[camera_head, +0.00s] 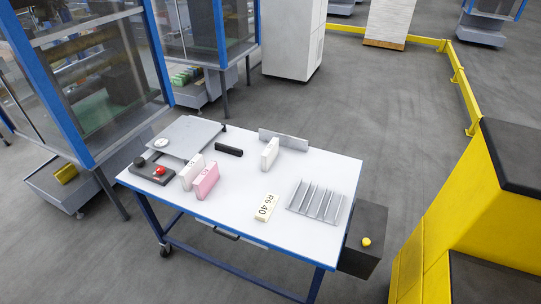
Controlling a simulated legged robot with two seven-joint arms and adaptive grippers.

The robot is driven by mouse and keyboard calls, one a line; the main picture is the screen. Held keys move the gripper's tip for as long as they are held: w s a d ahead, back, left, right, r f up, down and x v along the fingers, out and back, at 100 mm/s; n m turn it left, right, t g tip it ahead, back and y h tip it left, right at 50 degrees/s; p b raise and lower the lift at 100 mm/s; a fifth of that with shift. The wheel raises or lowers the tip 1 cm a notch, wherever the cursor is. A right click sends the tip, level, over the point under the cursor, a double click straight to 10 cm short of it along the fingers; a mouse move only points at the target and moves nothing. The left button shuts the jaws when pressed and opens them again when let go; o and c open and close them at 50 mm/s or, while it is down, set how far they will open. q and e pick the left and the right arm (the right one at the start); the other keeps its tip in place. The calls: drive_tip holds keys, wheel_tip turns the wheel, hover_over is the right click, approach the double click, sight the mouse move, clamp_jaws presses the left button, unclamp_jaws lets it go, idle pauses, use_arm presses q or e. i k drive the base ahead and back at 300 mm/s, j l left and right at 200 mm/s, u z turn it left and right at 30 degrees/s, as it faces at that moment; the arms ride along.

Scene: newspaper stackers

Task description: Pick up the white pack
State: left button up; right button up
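A white pack (192,172) stands upright on the white table (235,208), at the left, close beside a pink pack (207,181). Another white, box-like pack (269,154) stands upright further right, in front of a low grey metal plate (284,140). A cream block (266,207) with dark printed characters lies near the front edge of the table. Neither of my grippers is in view, and nothing is seen touching the packs.
A grey plate scale (186,136), a dark device with a red button (158,171), a black bar (229,150) and a ribbed metal rack (318,201) are on the table. A yellow structure (470,205) stands at the right. The table's middle is clear.

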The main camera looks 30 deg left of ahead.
sight(269, 154)
drive_tip(key=i+j+z, duration=0.1)
drive_tip(key=j, duration=0.6)
drive_tip(key=i+j+z, duration=0.1)
drive_tip(key=j, duration=0.55)
